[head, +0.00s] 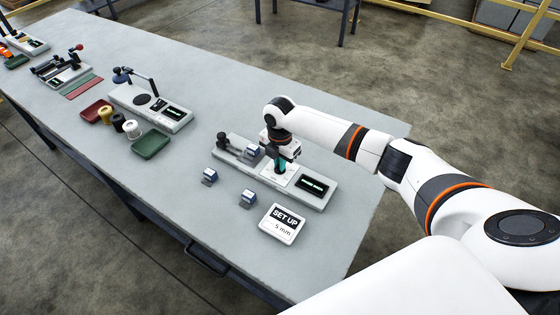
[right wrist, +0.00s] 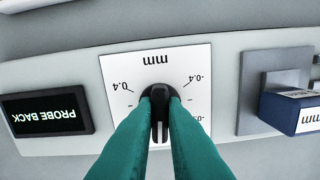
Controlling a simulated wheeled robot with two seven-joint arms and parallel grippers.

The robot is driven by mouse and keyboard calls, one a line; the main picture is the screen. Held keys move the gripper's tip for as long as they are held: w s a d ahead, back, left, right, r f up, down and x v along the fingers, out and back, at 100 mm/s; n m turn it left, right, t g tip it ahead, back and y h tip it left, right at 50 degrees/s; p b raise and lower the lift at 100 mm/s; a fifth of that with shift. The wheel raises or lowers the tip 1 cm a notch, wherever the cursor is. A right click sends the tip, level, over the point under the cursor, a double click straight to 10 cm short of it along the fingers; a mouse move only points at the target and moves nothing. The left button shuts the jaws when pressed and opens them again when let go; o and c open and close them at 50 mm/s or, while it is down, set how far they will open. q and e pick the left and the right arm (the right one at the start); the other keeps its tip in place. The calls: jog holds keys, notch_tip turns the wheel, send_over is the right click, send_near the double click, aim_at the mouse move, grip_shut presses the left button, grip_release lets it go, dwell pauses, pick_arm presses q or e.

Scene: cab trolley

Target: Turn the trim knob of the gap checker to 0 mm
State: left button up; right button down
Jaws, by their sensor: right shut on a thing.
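The gap checker (head: 232,163) is a long grey base on the table, with a white dial plate (head: 266,172) and a dark display (head: 313,185). In the right wrist view, the display (right wrist: 47,111) reads PROBE BACK upside down. The black trim knob (right wrist: 160,117) stands on the mm dial (right wrist: 150,75), where 0.4 shows left and -0.4 right. My right gripper (right wrist: 160,98) has its teal fingers shut on the knob from both sides. The fingers hide part of the scale, and I cannot tell the exact setting. My left gripper is not in view.
A blue-and-white block (head: 252,151) sits on the checker; two similar blocks (head: 209,176) (head: 248,197) stand in front. A card (head: 282,224) reads SET UP 5 mm. Other devices and trays (head: 151,145) stand further left. The table's right end is clear.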

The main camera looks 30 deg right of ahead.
jog(key=shift+n, duration=0.6)
jog(key=c, duration=1.5)
grip_release()
jog(key=shift+r, duration=0.15)
notch_tip(320, 180, up, 12)
jog(key=b, duration=0.3)
